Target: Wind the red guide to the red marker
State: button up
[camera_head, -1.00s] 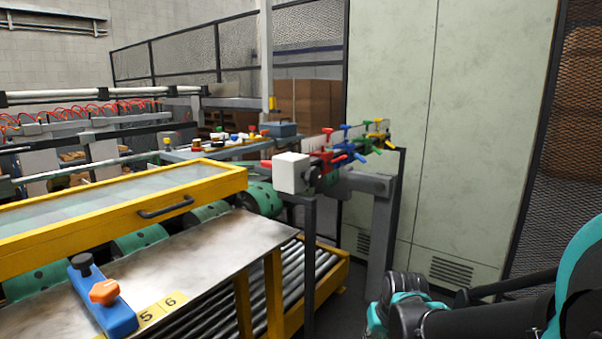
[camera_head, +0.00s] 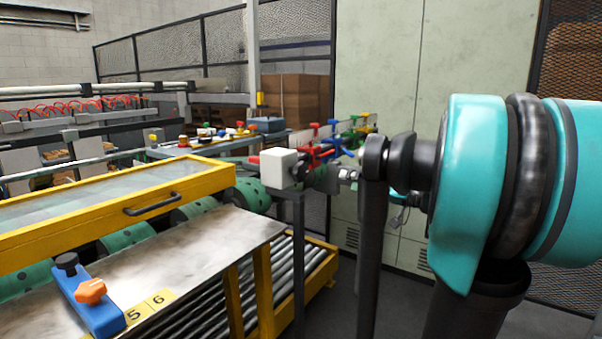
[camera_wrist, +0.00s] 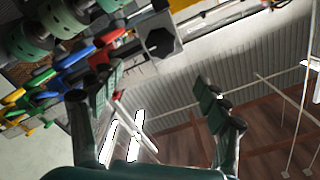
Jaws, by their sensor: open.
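The red guide (camera_head: 303,140) stands on a rail behind a white block (camera_head: 278,168), left of blue, green and yellow guides. In the wrist view a red part (camera_wrist: 108,45) lies beside blue, green and yellow ones, near a grey block with a dark face (camera_wrist: 162,42). A small red piece (camera_head: 254,159) shows left of the white block; I cannot tell whether it is the red marker. Contact cannot be told. My arm hides part of the rail in the head view.
A yellow-framed guard (camera_head: 150,208) with a black handle covers green rollers at left. A blue clamp with an orange knob (camera_head: 90,291) sits on the metal sheet. A roller conveyor (camera_head: 288,270) lies below the rail. A pale cabinet (camera_head: 377,60) stands behind.

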aim_at(304, 172)
jog(key=x, duration=1.7)
jog(key=shift+a, duration=0.1)
jog(key=c, duration=1.2)
